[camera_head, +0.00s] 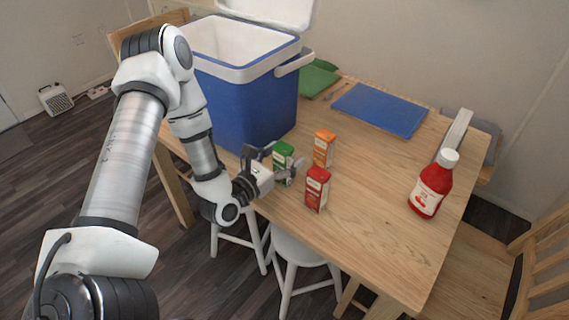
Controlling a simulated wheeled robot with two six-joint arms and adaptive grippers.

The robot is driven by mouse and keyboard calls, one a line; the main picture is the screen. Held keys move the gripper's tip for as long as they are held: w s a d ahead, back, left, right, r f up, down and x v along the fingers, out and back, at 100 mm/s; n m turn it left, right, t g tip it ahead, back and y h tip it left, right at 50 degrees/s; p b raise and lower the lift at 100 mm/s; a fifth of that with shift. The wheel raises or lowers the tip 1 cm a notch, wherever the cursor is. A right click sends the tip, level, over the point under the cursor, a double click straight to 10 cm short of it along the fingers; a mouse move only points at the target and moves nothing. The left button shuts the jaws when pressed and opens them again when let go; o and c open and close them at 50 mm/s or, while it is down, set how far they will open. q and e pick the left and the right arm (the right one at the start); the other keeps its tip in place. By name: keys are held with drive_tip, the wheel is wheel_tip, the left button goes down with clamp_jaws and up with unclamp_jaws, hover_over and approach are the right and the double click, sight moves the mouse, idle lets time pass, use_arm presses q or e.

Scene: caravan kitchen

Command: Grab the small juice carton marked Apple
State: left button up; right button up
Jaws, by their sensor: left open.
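Three small juice cartons stand upright on the wooden table: a green one (283,151), an orange one (324,147) and a red one (317,190). Their printing is too small to read, so I cannot tell from the lettering which is marked Apple. My left gripper (279,163) is open at the green carton, with one finger behind its left side and the other in front of its lower right. The fingers partly hide the green carton. I cannot tell whether they touch it. My right gripper is not in view.
A blue cooler box (243,108) with its white lid open stands behind the cartons. A red ketchup bottle (432,185) stands at the right. A blue board (381,109) and a green tray (317,78) lie at the back. The table's middle is clear.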

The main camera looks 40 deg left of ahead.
use_arm(q)
drive_tip(key=shift+s+a, duration=0.1)
drive_tip(key=c, duration=1.4)
